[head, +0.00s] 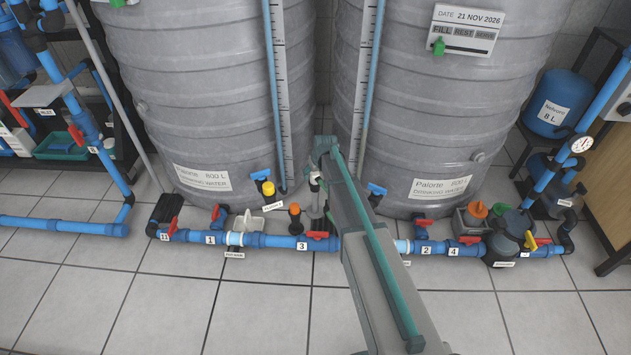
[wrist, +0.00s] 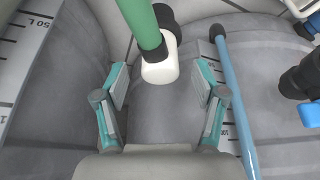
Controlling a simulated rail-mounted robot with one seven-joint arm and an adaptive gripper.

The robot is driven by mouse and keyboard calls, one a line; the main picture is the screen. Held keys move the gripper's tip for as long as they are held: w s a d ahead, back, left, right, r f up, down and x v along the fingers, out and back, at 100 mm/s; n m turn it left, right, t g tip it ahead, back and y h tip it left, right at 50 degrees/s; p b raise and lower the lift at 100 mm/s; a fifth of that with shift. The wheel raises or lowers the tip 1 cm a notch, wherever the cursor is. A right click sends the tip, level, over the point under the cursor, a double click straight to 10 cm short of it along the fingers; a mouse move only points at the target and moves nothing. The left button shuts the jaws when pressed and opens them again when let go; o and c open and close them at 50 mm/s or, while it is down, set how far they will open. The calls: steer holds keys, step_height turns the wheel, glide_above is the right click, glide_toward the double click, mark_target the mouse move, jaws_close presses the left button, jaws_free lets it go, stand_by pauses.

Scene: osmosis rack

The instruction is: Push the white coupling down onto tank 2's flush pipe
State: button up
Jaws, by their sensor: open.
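The white coupling (wrist: 160,67) shows at the upper middle of the wrist view, at the end of a green pipe (wrist: 138,18) with a black collar. A black part is partly hidden behind it. My gripper (wrist: 161,82) is open, with one teal-and-grey finger on each side of the coupling and visible gaps to both. The fingers do not appear to touch it. Whether the coupling is seated on the flush pipe cannot be told. In the head view my arm reaches between the two grey tanks and hides much of that spot.
The left tank (head: 205,95) and right tank (head: 440,110) stand close on both sides. A blue sight tube (wrist: 232,95) runs right of my fingers. A blue pipe line (head: 270,241) with red-handled valves crosses low in front. The tiled floor before it is clear.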

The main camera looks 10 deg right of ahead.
steer(key=shift+x, duration=0.8)
steer(key=shift+c, duration=0.3)
steer(key=c, duration=1.1)
steer(key=shift+r, duration=0.2)
